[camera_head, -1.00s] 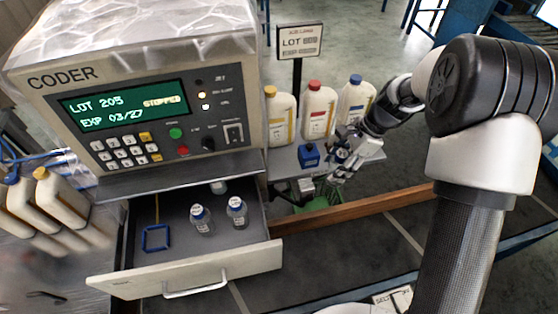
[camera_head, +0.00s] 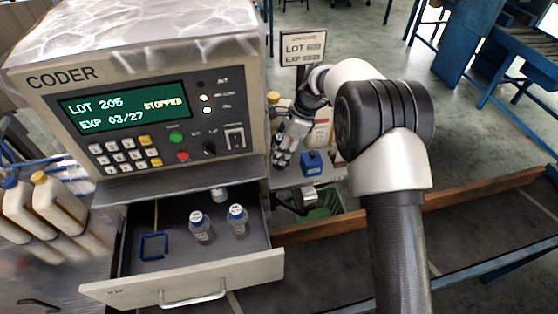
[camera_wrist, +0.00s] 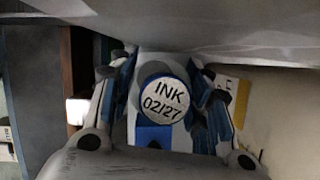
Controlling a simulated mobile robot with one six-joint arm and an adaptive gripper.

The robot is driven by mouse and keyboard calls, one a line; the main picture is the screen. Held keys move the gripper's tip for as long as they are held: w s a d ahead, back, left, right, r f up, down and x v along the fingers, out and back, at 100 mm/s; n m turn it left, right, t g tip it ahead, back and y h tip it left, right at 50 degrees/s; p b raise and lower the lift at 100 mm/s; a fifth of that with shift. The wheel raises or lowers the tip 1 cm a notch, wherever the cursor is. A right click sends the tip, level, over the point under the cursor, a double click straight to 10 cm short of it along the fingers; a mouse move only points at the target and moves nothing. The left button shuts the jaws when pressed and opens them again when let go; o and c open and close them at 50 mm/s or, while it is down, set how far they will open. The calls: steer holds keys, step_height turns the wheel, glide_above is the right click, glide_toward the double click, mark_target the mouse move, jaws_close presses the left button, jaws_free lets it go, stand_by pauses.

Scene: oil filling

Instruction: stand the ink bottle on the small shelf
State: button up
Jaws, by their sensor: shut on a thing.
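My gripper (camera_head: 281,158) hangs beside the coder's right side, over the left end of the small shelf (camera_head: 333,172). In the wrist view my gripper (camera_wrist: 162,130) is shut on an ink bottle, whose round white top (camera_wrist: 165,106) reads "INK 02/27" and faces the camera. The fingers lie on both sides of it. In the head view the held bottle is too small and covered to make out clearly. I cannot tell whether its base touches the shelf. A small blue block (camera_head: 312,162) sits on the shelf just right of my gripper.
The coder's open drawer (camera_head: 185,271) holds bottles (camera_head: 201,228) and a blue square frame (camera_head: 153,246). A lot sign (camera_head: 303,48) rises behind. A green bin (camera_head: 326,204) is below the shelf.

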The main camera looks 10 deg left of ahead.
step_height(320, 180, down, 5)
steer(key=shift+a+f+b, duration=0.1)
steer(key=shift+a+b, duration=0.05)
steer(key=shift+b, duration=0.75)
steer(key=o, duration=1.1)
steer(key=shift+c, duration=0.2)
